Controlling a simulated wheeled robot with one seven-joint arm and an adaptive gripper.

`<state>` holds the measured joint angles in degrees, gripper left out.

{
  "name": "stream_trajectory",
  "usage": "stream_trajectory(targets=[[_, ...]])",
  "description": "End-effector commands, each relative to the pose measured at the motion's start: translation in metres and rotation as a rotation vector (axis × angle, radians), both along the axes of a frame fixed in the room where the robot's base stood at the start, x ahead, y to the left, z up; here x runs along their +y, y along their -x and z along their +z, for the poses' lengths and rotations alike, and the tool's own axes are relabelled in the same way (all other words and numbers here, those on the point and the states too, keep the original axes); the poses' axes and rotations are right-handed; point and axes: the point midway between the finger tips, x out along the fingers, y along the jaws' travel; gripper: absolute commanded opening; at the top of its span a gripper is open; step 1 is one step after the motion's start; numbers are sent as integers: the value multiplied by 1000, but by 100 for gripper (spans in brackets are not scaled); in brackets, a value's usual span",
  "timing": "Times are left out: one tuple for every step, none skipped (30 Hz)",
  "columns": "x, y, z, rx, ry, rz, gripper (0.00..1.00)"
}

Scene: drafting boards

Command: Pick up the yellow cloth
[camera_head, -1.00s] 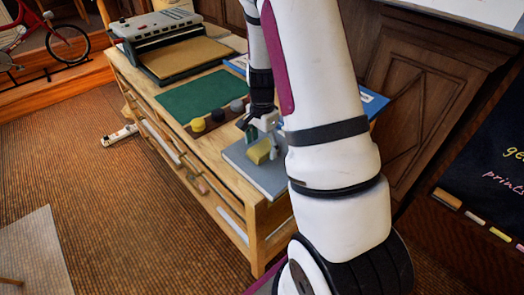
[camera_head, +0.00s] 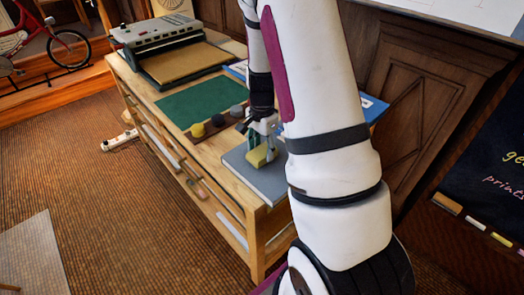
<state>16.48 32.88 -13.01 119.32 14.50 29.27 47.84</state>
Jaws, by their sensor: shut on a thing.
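The yellow cloth (camera_head: 259,157) is a small yellow piece over the grey-blue board (camera_head: 252,175) at the near right end of the wooden table. My gripper (camera_head: 262,146) comes down from above and is shut on the yellow cloth. The cloth is at or just above the board; I cannot tell whether it touches. My own white arm covers the right side of the table and part of the board.
A green mat (camera_head: 202,100) lies left of the gripper, with a dark holder of round pieces (camera_head: 217,121) along its edge. A grey machine (camera_head: 163,45) stands at the table's far end. A blue item (camera_head: 374,108) shows behind my arm. Open floor (camera_head: 100,200) lies to the left.

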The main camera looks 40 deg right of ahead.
Motion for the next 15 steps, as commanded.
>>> stream_trajectory(targets=[[0, -1, 6, -2, 1, 1, 26], [0, -1, 9, -3, 2, 1, 26], [0, -1, 15, -4, 2, 1, 26], [0, -1, 19, -4, 2, 1, 26], [0, -1, 24, -4, 2, 1, 26], [0, 1, 29, -3, 1, -1, 26], [1, 10, 28, 0, -1, -3, 26], [2, 17, 28, 1, -1, -3, 26], [3, 26, 29, 1, -2, -4, 26], [4, 33, 29, 1, -1, -4, 26], [4, 40, 30, 0, -1, -4, 26], [5, 50, 31, 0, -1, -4, 26], [6, 58, 32, 1, -1, -5, 26], [6, 66, 32, 0, -1, -4, 26], [8, 76, 33, 1, -2, -4, 26]])
